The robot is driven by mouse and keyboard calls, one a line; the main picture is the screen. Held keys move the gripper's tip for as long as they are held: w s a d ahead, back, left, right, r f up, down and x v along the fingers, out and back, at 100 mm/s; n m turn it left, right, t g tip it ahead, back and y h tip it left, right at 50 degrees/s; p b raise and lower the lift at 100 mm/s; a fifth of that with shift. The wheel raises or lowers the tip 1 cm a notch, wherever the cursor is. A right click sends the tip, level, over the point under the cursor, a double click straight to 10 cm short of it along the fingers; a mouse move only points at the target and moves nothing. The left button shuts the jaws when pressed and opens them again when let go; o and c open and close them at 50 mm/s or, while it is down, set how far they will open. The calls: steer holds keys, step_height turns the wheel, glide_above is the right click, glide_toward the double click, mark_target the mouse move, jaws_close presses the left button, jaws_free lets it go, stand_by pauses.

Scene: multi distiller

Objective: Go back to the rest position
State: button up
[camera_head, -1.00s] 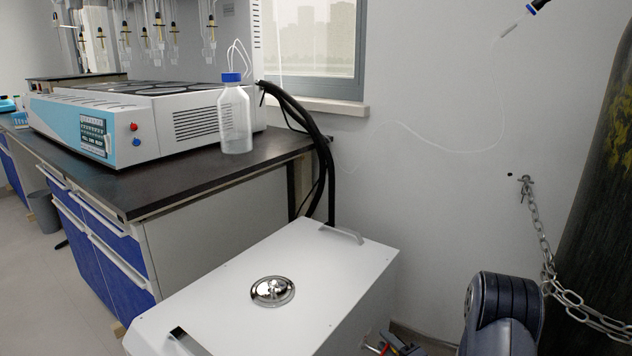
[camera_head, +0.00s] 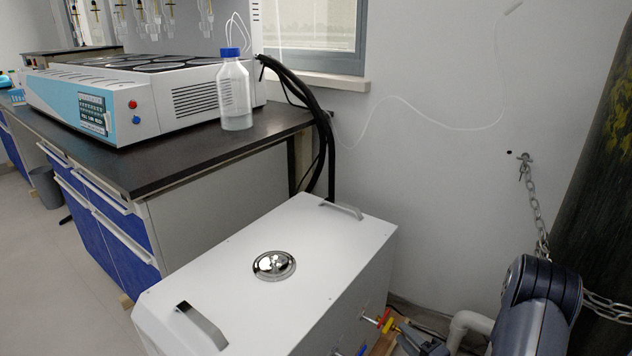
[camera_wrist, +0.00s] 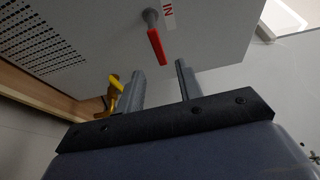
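My gripper (camera_wrist: 160,68) shows in the wrist view with its two grey fingers apart and nothing held between them. A red valve handle (camera_wrist: 157,47) on a light panel, beside a red "IN" label (camera_wrist: 168,12), appears between and just beyond the fingertips; I cannot tell the exact gap. A yellow handle (camera_wrist: 116,82) shows left of the left finger. In the head view my dark arm (camera_head: 540,300) is at the lower right, beside the white box (camera_head: 215,265).
A chain (camera_head: 532,195) and dark cylinder (camera_head: 600,190) stand close at right. A black-topped bench (camera_head: 170,165) with a distiller (camera_head: 130,100) and bottle (camera_head: 235,95) is at left.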

mark_target(385, 314)
steer(key=b+x, duration=0.2)
steer(key=x, duration=0.6)
steer(key=shift+f, duration=0.1)
steer(key=shift+w+m, duration=0.1)
steer(key=shift+m, duration=0.2)
steer(key=shift+f+m+g+h, duration=0.15)
steer(key=shift+f+m+g, duration=0.1)
steer(key=shift+m, duration=0.4)
steer(key=shift+f+m+g+h, duration=0.15)
steer(key=shift+m+g, duration=0.1)
steer(key=shift+m, duration=0.4)
